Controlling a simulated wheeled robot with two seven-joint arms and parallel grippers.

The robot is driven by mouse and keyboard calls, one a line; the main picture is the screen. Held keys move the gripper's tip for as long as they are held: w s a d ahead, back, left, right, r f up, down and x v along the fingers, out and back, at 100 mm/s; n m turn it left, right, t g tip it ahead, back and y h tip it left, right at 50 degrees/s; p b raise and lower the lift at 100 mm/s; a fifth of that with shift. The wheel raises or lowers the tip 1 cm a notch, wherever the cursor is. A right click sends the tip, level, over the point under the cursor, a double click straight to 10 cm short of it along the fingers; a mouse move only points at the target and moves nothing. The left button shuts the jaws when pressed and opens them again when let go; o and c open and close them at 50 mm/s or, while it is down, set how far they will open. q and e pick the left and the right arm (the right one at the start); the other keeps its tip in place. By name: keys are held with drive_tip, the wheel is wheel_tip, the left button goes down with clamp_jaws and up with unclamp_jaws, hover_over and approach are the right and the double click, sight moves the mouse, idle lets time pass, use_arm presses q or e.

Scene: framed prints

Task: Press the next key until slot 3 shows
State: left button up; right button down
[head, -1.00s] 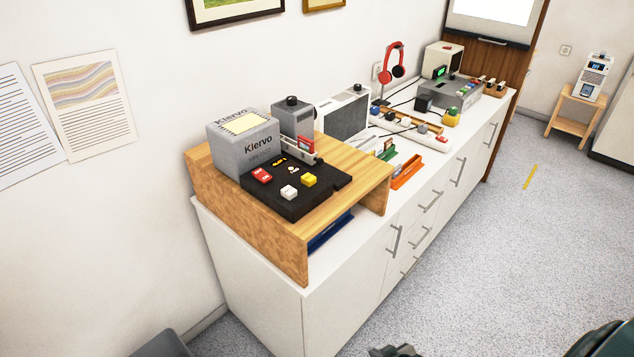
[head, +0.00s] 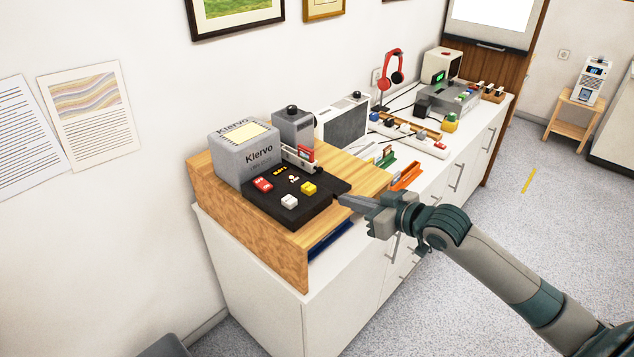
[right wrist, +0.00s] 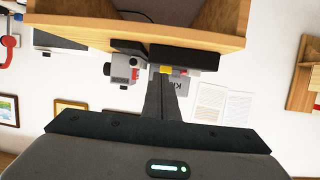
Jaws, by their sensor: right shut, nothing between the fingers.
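The grey Klervo device (head: 246,154) stands on the wooden riser, with a black key panel (head: 290,211) in front. The panel carries a red key (head: 263,185), a white key (head: 289,201) and a yellow key (head: 309,188). Small yellow lettering (head: 280,170) behind the keys is too small to read. My right gripper (head: 346,200) is shut and empty, just right of the panel and apart from the keys. In the right wrist view its fingers (right wrist: 166,90) point toward the panel, with the yellow key (right wrist: 166,70) beyond the tips. My left gripper is not in view.
The wooden riser (head: 247,240) sits on a long white cabinet (head: 262,300). A grey box with a black knob (head: 292,129) and a speaker-like unit (head: 344,122) stand behind. Floor in front is free.

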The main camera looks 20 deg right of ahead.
wheel_tip(320, 180, up, 7)
drive_tip(key=n+y, duration=0.1)
drive_tip(key=shift+a+t, duration=0.3)
drive_tip(key=shift+a, duration=0.15)
drive_tip(key=shift+w+f, duration=0.1)
drive_tip(key=shift+f, duration=0.05)
drive_tip(key=p, duration=0.4)
hover_over(317, 196)
wheel_tip(317, 196, down, 2)
drive_tip(key=shift+d, duration=0.1)
wheel_tip(317, 196, down, 3)
drive_tip(key=shift+r+p, duration=0.1)
drive_tip(key=shift+p, duration=0.4)
drive_tip(key=shift+f, duration=0.8)
drive_tip(key=shift+f, duration=0.1)
